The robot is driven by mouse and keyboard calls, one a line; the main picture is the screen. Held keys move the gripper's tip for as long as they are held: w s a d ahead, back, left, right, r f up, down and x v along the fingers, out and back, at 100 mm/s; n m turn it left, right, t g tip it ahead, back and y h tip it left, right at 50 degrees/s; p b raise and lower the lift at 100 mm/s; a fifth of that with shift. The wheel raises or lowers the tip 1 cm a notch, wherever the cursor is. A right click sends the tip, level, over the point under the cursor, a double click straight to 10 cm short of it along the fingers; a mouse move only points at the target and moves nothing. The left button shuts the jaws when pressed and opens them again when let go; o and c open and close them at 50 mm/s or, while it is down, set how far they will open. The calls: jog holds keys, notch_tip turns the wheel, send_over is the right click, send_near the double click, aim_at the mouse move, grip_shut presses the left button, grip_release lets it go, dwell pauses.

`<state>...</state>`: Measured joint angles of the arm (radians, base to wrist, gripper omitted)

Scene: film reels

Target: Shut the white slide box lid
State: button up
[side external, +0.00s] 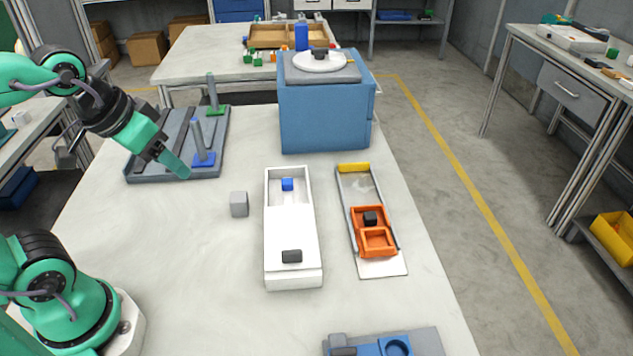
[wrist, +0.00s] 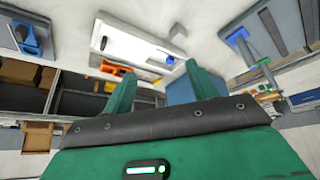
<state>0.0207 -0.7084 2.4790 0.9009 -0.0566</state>
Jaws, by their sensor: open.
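The white slide box (side external: 269,272) lies on the table in the middle of the side view. Its white lid (side external: 290,228), with a dark knob (side external: 291,256), covers the near part.
A grey cube (side external: 239,204) stands just left of the box. An orange tray (side external: 377,242) on a grey track is to its right. A blue cabinet (side external: 325,115) stands behind. A grey rack with posts (side external: 175,173) is at the far left. The table left of the box is mostly clear.

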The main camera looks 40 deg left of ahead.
jog(key=w+d+f+n+g, duration=0.3)
jog(key=w+d+f+n, duration=0.1)
jog(key=w+d, duration=0.35)
jog(key=n+g, duration=0.2)
jog(key=n, duration=0.2)
send_near(292, 252)
jog(key=shift+w+a+f, duration=0.1)
jog(key=shift+a+f, duration=0.3)
jog(key=shift+d+f+n, duration=0.3)
jog(key=shift+d+f, duration=0.05)
jog(key=shift+f, duration=3.85)
jog(key=shift+c, duration=0.5)
